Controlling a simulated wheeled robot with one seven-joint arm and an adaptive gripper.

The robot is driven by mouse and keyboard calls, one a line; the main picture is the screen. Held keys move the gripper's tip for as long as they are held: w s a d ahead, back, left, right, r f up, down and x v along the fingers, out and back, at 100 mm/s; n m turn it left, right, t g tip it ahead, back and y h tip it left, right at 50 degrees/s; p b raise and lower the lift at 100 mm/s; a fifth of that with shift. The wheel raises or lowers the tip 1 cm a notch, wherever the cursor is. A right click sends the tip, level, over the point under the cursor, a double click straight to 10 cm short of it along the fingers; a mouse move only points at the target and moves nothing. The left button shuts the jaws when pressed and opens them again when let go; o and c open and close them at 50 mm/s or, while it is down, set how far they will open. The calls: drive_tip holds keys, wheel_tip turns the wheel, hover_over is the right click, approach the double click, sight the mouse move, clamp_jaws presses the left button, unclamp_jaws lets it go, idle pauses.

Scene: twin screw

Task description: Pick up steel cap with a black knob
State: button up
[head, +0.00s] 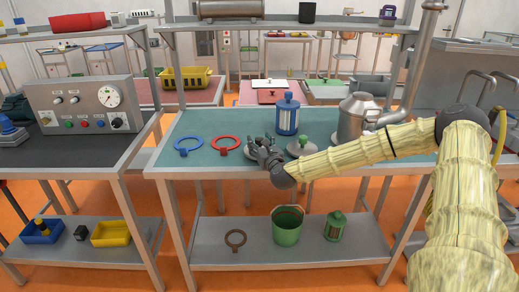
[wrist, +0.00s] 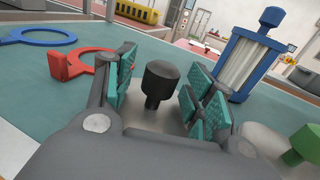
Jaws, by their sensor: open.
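The steel cap with a black knob (wrist: 160,78) stands on the teal table mat, its knob upright between the finger pads in the wrist view. Its grey disc shows partly below the knob; my gripper hides much of it in the head view. My gripper (head: 262,150) is open around the knob, with a gap on both sides. A second steel cap, with a green knob (head: 302,143), lies just right of my gripper; it also shows at the right edge of the wrist view (wrist: 302,147).
A blue-framed canister (head: 287,115) stands close behind my gripper. A red ring (head: 225,146) and a blue ring (head: 188,147) lie to the left. A steel pot (head: 355,118) stands at the right, behind my arm. The front-left mat is clear.

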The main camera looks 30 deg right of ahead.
clamp_jaws()
drive_tip(key=shift+r, duration=0.15)
idle(0.4)
